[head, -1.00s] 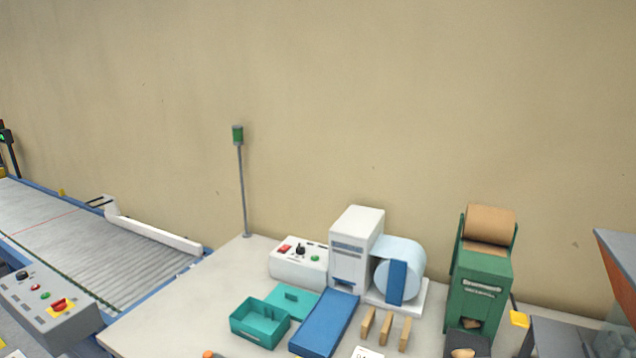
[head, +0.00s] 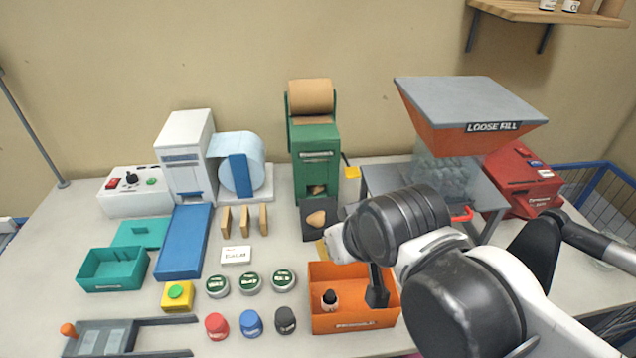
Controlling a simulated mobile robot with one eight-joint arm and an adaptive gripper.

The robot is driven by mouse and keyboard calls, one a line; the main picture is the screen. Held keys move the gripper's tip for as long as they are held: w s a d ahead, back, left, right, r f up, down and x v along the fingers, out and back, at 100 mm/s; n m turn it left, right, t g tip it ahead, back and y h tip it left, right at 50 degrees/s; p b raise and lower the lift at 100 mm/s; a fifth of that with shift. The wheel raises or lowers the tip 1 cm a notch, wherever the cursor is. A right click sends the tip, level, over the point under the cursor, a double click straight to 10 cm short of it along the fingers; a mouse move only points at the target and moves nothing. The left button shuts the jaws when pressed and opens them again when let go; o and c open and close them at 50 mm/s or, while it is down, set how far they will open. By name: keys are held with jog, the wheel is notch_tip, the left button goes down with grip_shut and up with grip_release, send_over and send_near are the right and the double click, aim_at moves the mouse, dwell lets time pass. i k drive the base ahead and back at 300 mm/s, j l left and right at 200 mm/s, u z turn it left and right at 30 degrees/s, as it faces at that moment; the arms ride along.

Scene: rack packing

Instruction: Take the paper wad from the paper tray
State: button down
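The paper wad (head: 317,218) is a small tan lump. It lies on the dark paper tray (head: 308,235) in front of the green paper dispenser (head: 317,150), which has a brown roll on top. My arm reaches in from the right, and its wrist end is just right of and in front of the tray, over the back of the orange bin. The wad rests on the tray, apart from my arm.
The orange bin (head: 352,322) holds a small dark bottle (head: 330,298). Round tins, coloured jars, wooden blocks and a white box (head: 237,254) stand left of it. The loose fill hopper (head: 468,105) rises behind my arm. A blue chute (head: 185,240) lies further left.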

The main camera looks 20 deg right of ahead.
aim_at(317, 220)
jog(key=j+z, duration=0.2)
jog(key=z, duration=0.15)
jog(key=k+j+z, duration=0.15)
jog(key=z, duration=0.2)
jog(key=k+j+z, duration=0.1)
jog(key=z, duration=0.25)
